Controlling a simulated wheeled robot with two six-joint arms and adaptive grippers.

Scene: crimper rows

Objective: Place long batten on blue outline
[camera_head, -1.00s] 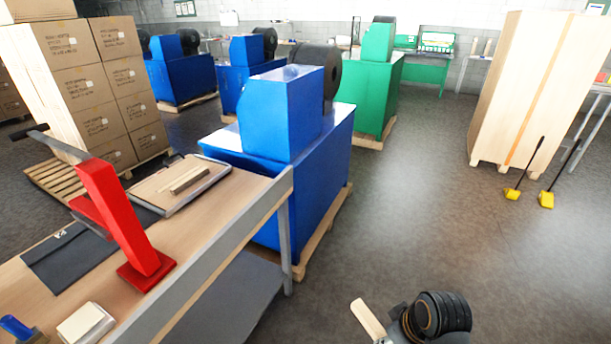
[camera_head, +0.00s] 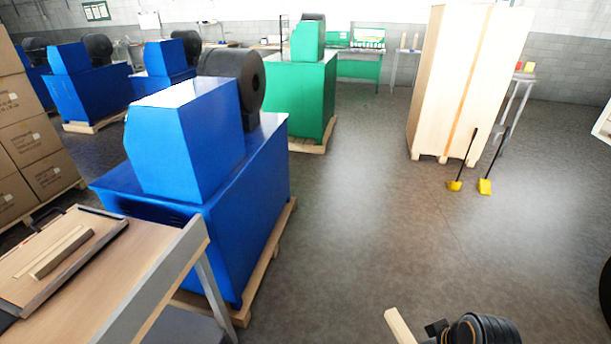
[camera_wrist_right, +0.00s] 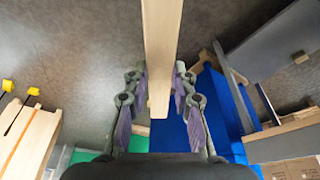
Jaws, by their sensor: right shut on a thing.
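A pale wooden long batten (camera_wrist_right: 162,45) is held between the purple-padded fingers of my right gripper (camera_wrist_right: 160,105) in the right wrist view. Its near end shows between the fingers and its other end runs out of the top of the picture. In the head view the batten (camera_head: 399,325) shows at the bottom edge, beside my right wrist, above the floor. My right gripper is shut on it. My left gripper is in neither view. No blue outline is visible.
A workbench (camera_head: 150,272) at the lower left carries a tray (camera_head: 85,262) with wooden strips. Blue machines (camera_head: 190,140), a green machine (camera_head: 300,95) and a tall wooden crate (camera_head: 460,80) stand around. Two yellow-footed tools (camera_head: 484,187) are near the crate. The middle floor is clear.

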